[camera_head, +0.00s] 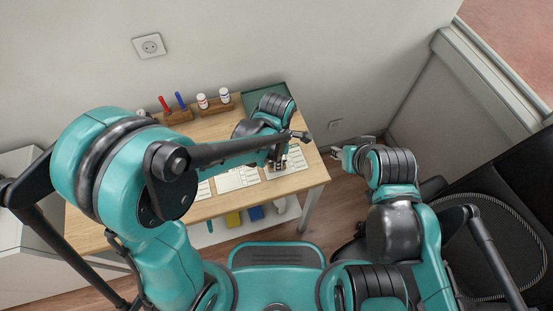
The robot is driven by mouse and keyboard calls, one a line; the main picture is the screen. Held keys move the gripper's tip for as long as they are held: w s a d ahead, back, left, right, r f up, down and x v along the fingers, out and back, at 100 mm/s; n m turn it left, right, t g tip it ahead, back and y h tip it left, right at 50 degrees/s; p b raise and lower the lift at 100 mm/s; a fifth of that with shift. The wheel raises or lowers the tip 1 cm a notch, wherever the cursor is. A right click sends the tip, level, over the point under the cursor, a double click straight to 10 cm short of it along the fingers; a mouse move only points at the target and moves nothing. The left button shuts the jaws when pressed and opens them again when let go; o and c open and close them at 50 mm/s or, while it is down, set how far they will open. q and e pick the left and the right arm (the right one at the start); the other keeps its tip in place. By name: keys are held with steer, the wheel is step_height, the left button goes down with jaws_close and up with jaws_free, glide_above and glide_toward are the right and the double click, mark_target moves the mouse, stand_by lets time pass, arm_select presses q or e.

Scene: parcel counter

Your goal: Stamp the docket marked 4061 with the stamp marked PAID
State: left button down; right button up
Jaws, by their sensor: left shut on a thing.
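White dockets lie in a row near the table's front edge: a right one (297,161), a middle one (228,182) and a left one (203,191). Their numbers are too small to read. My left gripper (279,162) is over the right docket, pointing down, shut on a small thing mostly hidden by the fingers. It looks like a stamp, but its marking cannot be read. I cannot tell whether it touches the paper. My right gripper (348,155) is off the table's right side, apparently open and empty.
On the wooden table (212,130) a block (178,117) holds a red and a blue upright item. Two white items with dark bands (202,101) stand in a wooden holder (215,108) behind. Coloured things (233,219) show below the front edge.

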arm_select(q)
steer(key=shift+r+p, duration=1.65)
steer(key=shift+r, duration=0.8)
